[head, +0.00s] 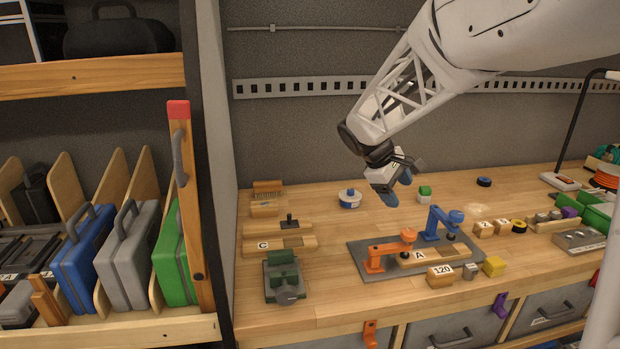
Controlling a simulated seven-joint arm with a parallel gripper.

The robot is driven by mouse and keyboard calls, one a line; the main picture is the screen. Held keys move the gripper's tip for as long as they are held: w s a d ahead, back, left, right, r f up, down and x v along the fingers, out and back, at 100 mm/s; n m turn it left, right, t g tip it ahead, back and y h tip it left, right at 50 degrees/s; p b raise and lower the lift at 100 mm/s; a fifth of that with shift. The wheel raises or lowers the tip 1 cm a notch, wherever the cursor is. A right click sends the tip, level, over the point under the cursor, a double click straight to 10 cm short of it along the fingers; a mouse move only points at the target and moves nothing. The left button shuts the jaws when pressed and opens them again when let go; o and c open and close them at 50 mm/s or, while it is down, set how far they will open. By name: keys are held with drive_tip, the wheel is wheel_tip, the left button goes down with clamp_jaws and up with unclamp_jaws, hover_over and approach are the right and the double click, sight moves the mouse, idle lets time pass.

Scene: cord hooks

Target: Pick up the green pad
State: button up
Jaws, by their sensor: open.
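A small green-topped block with a pale lower part, which looks like the green pad (424,190), sits on the wooden workbench towards the back, right of centre. My gripper (393,190) has blue fingertips and is above the bench, just left of the green pad in the picture. The jaws are open, and I see nothing between them. I cannot tell the exact height of the fingers above the bench. The green pad is not covered by my gripper.
A white-and-blue round tin (349,199) stands left of my gripper. Orange and blue clamps (374,262) rise from a grey plate in front. A green vise (283,275) is at the front left. A black tape roll (484,182) lies right of the pad.

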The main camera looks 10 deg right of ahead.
drive_tip(key=w+d+f+n+h, duration=0.1)
drive_tip(key=w+d+f, duration=0.1)
drive_tip(key=w+d, duration=0.3)
drive_tip(key=w+d+f+n+g+h, duration=0.1)
drive_tip(key=w+d+f+n, duration=0.15)
drive_tip(key=w, duration=0.45)
drive_tip(key=w+d+f+n+h, duration=0.1)
drive_tip(key=w+d+f+h, duration=0.1)
drive_tip(key=w+d, duration=0.3)
drive_tip(key=n+h, duration=0.3)
drive_tip(key=n, duration=0.1)
approach(420, 190)
drive_tip(key=shift+g, duration=0.4)
drive_tip(key=x, duration=0.5)
drive_tip(key=shift+w+f, duration=0.1)
drive_tip(key=shift+w, duration=0.25)
drive_tip(key=shift+x, duration=1.3)
drive_tip(key=shift+x, duration=2.6)
drive_tip(key=shift+s, duration=0.1)
